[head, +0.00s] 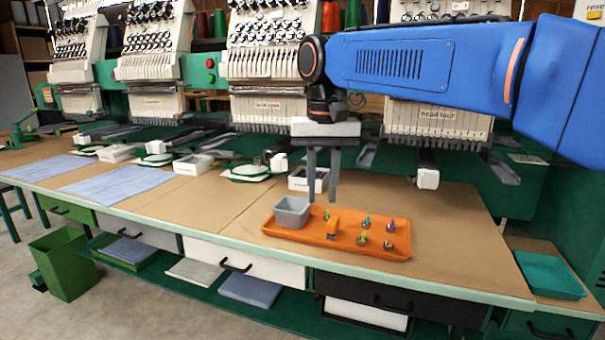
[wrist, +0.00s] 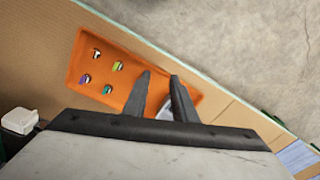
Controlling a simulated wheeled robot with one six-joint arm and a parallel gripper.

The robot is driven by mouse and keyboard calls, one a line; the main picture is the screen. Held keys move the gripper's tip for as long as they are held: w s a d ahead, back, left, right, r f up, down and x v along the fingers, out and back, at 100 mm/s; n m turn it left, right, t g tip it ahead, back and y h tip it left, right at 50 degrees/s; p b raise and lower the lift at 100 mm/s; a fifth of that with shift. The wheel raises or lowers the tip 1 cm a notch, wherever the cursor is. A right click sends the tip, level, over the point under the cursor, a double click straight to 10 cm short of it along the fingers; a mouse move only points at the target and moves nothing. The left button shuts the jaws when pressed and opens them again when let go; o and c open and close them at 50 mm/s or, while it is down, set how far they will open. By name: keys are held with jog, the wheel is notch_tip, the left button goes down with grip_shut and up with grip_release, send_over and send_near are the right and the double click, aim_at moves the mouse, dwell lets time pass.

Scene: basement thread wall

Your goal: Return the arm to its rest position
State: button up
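My gripper (head: 322,198) hangs pointing down from the blue arm, above the work table. Its two dark fingers are apart and nothing shows between them. In the wrist view the gripper (wrist: 160,76) also shows a gap, with the orange tray (wrist: 128,45) beyond it. In the head view the tray (head: 285,236) lies on the table below and in front of the fingers. A grey bin (head: 292,212) stands in its left end. Several small coloured spools (head: 366,222) stand in its right part. The arm reaches in from the right.
Embroidery machine heads (head: 266,60) line the back of the table. A small white box (head: 300,180) stands behind the fingers. A teal tray (head: 550,275) is at the far right. The brown table top (head: 455,225) is bare right of the orange tray.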

jog(key=s+d+f+t, duration=0.4)
jog(key=s+d+f, duration=1.7)
jog(key=d, duration=0.4)
jog(key=shift+s+f+t, duration=0.2)
jog(key=shift+f+t, duration=0.1)
jog(key=shift+f, duration=0.6)
